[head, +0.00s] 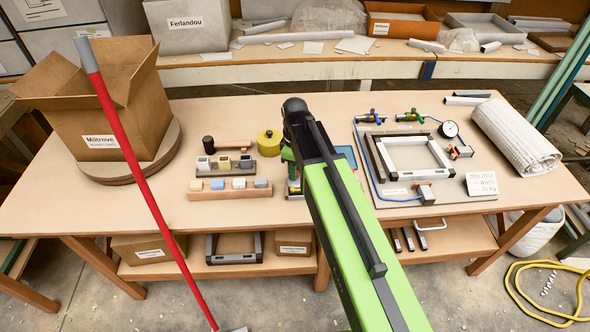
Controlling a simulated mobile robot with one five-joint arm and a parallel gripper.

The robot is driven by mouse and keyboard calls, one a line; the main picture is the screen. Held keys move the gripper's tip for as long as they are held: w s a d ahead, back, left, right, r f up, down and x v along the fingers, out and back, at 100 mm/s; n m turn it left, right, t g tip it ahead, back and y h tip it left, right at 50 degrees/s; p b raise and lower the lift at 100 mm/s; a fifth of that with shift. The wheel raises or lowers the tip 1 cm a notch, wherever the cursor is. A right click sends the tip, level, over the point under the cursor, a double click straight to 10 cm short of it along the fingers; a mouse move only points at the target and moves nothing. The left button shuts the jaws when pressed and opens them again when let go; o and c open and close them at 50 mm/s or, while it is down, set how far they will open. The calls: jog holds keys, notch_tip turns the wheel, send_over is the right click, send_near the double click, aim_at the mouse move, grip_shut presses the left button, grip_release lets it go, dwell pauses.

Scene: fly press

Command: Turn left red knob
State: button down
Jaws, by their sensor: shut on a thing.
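My green and black arm (345,215) reaches over the table and bends down at a dark joint (295,112). A small green and grey piece (293,183) shows just left of the arm, too covered to make out. On the board at the right are two small grey blocks with reddish parts, one near the board's front (425,193) and one at its right side (461,152). I cannot tell whether either red part is the left red knob.
A grey frame (410,139) and a gauge (449,129) are on the board. A red pole (125,150) slants across the left, before a cardboard box (95,85). Small blocks on wooden racks (230,194), a yellow round object (269,143) and a white roll (515,136) also stand on the table.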

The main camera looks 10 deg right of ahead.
jog(key=shift+n, duration=0.3)
dwell(0.4)
jog(key=c, duration=1.1)
grip_release()
notch_tip(320, 180, up, 17)
jog(key=p, duration=1.7)
jog(key=shift+r, duration=0.15)
